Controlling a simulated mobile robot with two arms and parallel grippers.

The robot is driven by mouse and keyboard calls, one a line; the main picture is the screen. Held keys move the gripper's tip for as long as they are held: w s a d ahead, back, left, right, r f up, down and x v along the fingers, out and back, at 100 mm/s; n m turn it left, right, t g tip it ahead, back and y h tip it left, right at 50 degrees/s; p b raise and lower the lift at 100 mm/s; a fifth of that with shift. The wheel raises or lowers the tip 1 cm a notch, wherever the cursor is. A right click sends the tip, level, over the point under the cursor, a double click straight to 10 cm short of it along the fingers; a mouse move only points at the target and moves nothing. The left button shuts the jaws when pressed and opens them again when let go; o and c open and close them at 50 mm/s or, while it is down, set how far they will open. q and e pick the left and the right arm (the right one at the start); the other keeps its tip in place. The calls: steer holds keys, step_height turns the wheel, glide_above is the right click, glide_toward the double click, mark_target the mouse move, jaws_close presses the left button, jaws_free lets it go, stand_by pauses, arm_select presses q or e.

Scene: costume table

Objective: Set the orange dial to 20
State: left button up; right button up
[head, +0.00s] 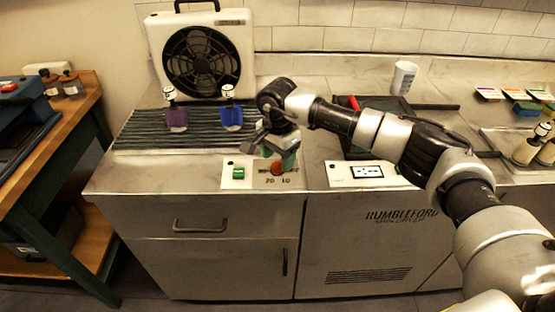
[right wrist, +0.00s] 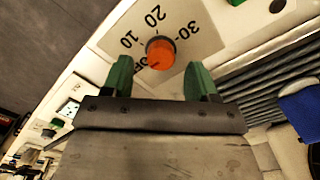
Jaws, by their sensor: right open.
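The orange dial (head: 278,168) sits on a pale plate on the counter's front panel. In the right wrist view the dial (right wrist: 161,50) is surrounded by the marks OFF, 10, 20 and 30. A small dark mark on its lower left seems to face OFF, but it is too small to be sure. My right gripper (head: 274,146) is just above the dial. In the right wrist view its green fingers (right wrist: 160,76) are open, one toward each side of the dial, with gaps visible. I cannot see contact. My left gripper is not in view.
A green switch (head: 239,173) is left of the dial, and a power outlet (head: 367,171) is to its right. Purple (head: 177,118) and blue (head: 231,116) bottles stand on the ribbed mat behind, before a fan (head: 201,55). A dark tray (head: 410,118) lies behind my right arm.

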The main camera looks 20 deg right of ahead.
mark_target(277, 168)
steer(key=shift+f, duration=1.2)
steer(key=c, duration=0.9)
